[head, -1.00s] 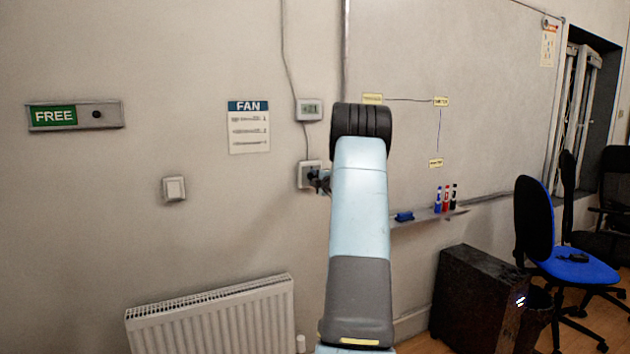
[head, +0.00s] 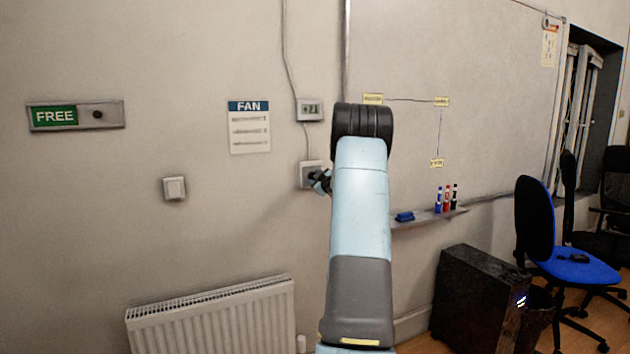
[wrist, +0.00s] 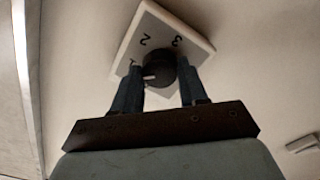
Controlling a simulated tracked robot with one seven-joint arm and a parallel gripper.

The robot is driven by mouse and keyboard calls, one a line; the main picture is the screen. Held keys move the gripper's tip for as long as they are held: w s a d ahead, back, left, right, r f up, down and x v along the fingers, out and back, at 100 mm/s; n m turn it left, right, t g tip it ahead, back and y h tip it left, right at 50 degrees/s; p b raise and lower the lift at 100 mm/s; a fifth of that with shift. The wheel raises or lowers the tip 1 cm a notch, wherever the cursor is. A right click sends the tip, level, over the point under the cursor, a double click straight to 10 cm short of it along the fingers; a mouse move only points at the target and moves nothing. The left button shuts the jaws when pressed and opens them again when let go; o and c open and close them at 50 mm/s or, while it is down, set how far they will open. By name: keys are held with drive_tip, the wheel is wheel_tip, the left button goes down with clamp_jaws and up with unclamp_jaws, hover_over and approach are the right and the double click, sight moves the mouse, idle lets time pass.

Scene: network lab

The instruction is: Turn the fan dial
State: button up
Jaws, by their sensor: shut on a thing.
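The fan dial is a round black knob (wrist: 160,68) with a pale pointer mark, on a square white wall plate (wrist: 150,28) in the wrist view. The numbers 2 and 3 show on the plate, and part of another mark shows by the left finger. My gripper (wrist: 158,82) is shut on the knob, one finger on each side. The pointer mark lies at the knob's lower left, toward the left finger. In the head view the wall plate (head: 305,174) is below the thermostat display, and my arm and gripper (head: 320,182) partly cover the dial.
A small thermostat display (head: 310,110) and a FAN notice (head: 249,127) are on the wall near the dial. A light switch (head: 174,189) is to the left. A radiator (head: 212,318) stands below. A pen tray (head: 428,217) juts out to the right under the whiteboard.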

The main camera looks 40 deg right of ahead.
drive_tip(key=shift+f+m, duration=0.4)
drive_tip(key=shift+m, duration=0.5)
drive_tip(key=o, duration=0.8)
drive_tip(key=shift+c, duration=0.2)
drive_tip(key=o, duration=0.3)
drive_tip(key=shift+r, duration=0.2)
drive_tip(key=v, duration=1.3)
drive_tip(key=shift+s, duration=0.4)
drive_tip(key=shift+f, duration=0.1)
